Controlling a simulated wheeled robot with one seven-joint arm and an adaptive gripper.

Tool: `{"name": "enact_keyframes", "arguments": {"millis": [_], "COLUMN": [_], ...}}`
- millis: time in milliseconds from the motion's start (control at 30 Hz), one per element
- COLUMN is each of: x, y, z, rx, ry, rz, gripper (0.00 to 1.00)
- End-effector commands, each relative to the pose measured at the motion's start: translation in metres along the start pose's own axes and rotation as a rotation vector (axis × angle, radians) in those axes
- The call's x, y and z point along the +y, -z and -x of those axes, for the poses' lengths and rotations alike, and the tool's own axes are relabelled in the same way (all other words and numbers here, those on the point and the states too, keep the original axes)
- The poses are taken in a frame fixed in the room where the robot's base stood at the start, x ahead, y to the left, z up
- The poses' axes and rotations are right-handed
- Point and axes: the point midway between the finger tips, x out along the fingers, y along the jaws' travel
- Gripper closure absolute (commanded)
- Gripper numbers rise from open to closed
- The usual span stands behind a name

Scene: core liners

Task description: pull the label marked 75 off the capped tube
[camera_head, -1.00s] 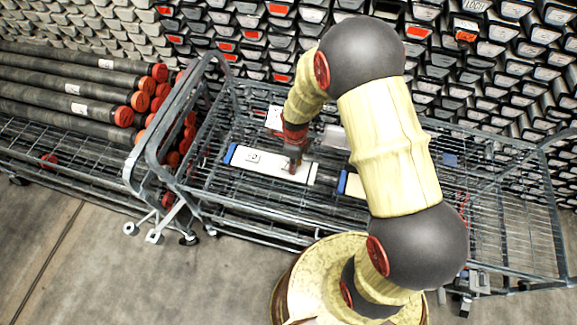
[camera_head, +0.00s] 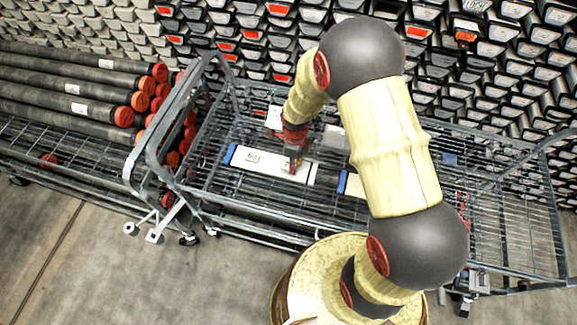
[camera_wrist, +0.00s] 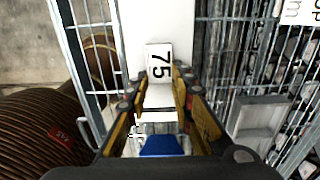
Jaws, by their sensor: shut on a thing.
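The capped tube (camera_head: 273,163) is a long white piece with a blue cap (camera_head: 231,153) at its left end, lying on the wire cart. The label marked 75 (camera_wrist: 159,64) is a small white tag with black digits near the tube's right end. The tube also shows in the wrist view (camera_wrist: 158,20). My gripper (camera_head: 294,167) reaches down over that end. In the wrist view my fingertips (camera_wrist: 162,80) are at both sides of the label, shut on it. I cannot tell whether the label still touches the tube.
A second white tube (camera_head: 353,186) with a blue end lies just right of the first. The wire cart (camera_head: 215,215) has a raised handle at left. Several red-capped dark tubes (camera_head: 70,85) lie on the cart at left. Racked trays fill the back.

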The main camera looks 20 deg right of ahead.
Motion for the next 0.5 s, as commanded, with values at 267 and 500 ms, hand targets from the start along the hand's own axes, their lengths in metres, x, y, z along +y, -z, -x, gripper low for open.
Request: {"name": "enact_keyframes", "arguments": {"millis": [267,500], "x": [0.0,-0.0001], "y": [-0.0001,-0.0001], "z": [0.0001,0.0044], "rx": [0.0,0.0], "ry": [0.0,0.0], "rz": [0.0,0.0], "gripper": [1.0,1.0]}}
